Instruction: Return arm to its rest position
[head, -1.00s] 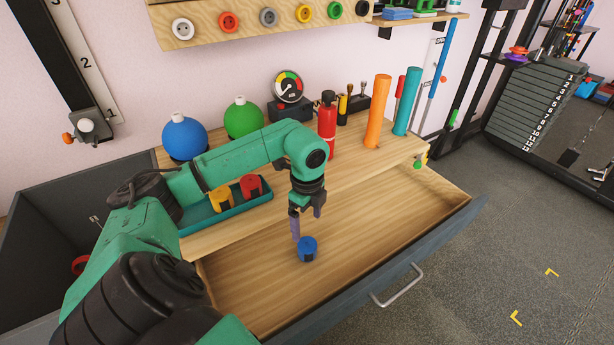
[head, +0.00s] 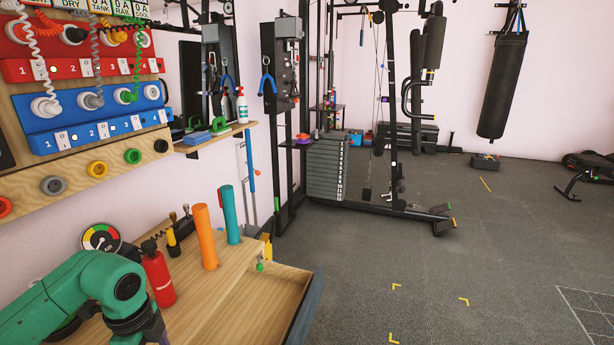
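My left arm, green with black joints, comes in at the lower left of the head view, over the wooden workbench (head: 240,268). Only its elbow and part of the wrist show. The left gripper is cut off below the frame edge, so its fingers are hidden. My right arm and gripper are not in view. The open wooden drawer (head: 268,312) shows partly at the bottom, with its dark front panel at its right.
A red extinguisher-like bottle (head: 159,275), an orange cylinder (head: 205,237) and a teal cylinder (head: 230,215) stand on the bench beside a gauge (head: 101,238). A wall panel with switches and coiled hoses is above. A weight machine (head: 327,170) and open grey floor (head: 420,270) lie to the right.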

